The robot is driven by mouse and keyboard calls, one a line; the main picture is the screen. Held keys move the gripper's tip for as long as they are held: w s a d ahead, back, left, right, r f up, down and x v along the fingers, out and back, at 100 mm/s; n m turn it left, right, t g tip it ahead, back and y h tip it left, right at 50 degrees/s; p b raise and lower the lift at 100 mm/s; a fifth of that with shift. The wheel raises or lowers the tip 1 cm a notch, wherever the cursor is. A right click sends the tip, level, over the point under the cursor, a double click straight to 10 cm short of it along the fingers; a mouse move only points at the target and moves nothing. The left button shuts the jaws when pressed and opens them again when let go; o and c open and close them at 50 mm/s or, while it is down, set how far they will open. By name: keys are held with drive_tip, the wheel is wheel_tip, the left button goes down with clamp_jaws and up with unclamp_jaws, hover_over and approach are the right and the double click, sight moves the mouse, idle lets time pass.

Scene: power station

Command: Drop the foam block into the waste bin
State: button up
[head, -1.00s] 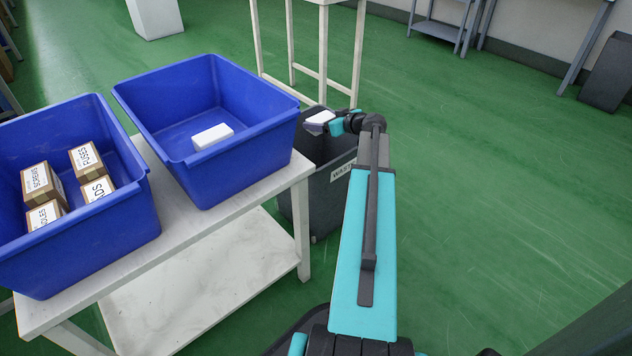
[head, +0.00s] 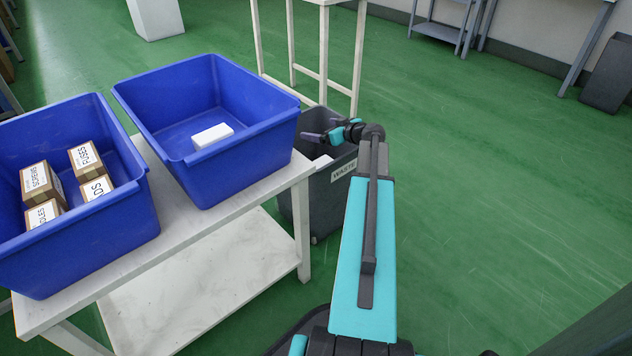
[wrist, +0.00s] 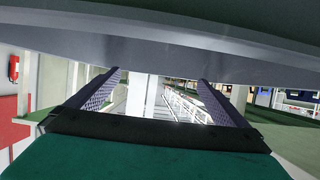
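A white foam block (head: 322,162) shows below my gripper, near the rim of the dark grey waste bin (head: 328,195); I cannot tell whether it is in the air or touching the rim. The bin carries a white WASTE label and stands behind the table's right end. My gripper (head: 318,132) is over the bin with its fingers apart and empty. The wrist view shows the two fingers (wrist: 160,85) spread wide with nothing between them. The inside of the bin is mostly hidden by my gripper and the blue tub.
A blue tub (head: 250,132) beside the bin holds another white block (head: 212,136). A second blue tub (head: 100,240) at left holds several labelled boxes. Both stand on a white table (head: 225,215). A white-legged stand (head: 325,60) is behind the bin. The green floor at right is clear.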

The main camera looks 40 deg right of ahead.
drive_tip(key=shift+s, duration=0.1)
drive_tip(key=d+p+v, duration=0.1)
drive_tip(key=p+v, duration=0.2)
drive_tip(key=v, duration=1)
drive_tip(key=shift+s+a, duration=0.3)
drive_tip(key=shift+a, duration=0.2)
drive_tip(key=shift+r, duration=0.1)
idle(0.4)
